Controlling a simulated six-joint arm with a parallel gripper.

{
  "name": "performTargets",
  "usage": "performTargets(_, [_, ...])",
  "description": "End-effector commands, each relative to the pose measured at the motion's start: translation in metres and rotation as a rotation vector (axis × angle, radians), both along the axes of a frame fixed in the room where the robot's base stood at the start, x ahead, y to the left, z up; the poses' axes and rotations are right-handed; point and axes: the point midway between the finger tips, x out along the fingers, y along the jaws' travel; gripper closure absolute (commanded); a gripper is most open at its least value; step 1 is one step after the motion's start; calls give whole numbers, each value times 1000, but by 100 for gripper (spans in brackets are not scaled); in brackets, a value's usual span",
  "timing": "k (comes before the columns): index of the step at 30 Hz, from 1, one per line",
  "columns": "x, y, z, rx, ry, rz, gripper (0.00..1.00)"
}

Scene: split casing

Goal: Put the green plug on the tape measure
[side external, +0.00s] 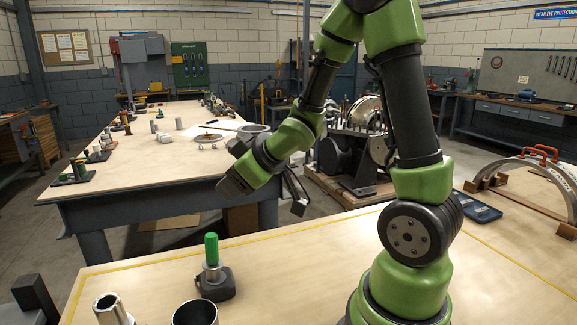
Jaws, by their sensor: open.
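The green plug (211,249), a green cylinder with a silver lower part, stands upright near the front left of the near table. Its silver end meets the top of a dark, squat body that looks like the tape measure (222,291). The plug appears to rest on it; the exact contact is too small to tell. My gripper (236,188) is up and to the right of the plug in the picture, well clear of it. It is open and nothing shows in it; its fingertips are hard to make out.
A silver hollow part (109,308) and a dark open cup (195,313) stand close in front of the plug. A blue tray (465,208) and a metal arch with red handles (530,172) lie to the right. The near table's middle is clear. Another table (130,172) holds several small parts.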

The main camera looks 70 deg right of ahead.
Motion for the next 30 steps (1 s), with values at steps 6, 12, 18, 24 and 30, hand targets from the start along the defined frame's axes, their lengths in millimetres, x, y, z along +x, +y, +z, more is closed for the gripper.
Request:
performTargets(6, [-51,33,63,151,55,-210,47])
performTargets(12, [-113,80,88,404,150,-259,47])
performTargets(18, [-150,108,94,552,228,-236,47])
performTargets(24, [-156,112,95,574,246,-232,47])
performTargets(30, [-156,112,95,572,246,-234,47])
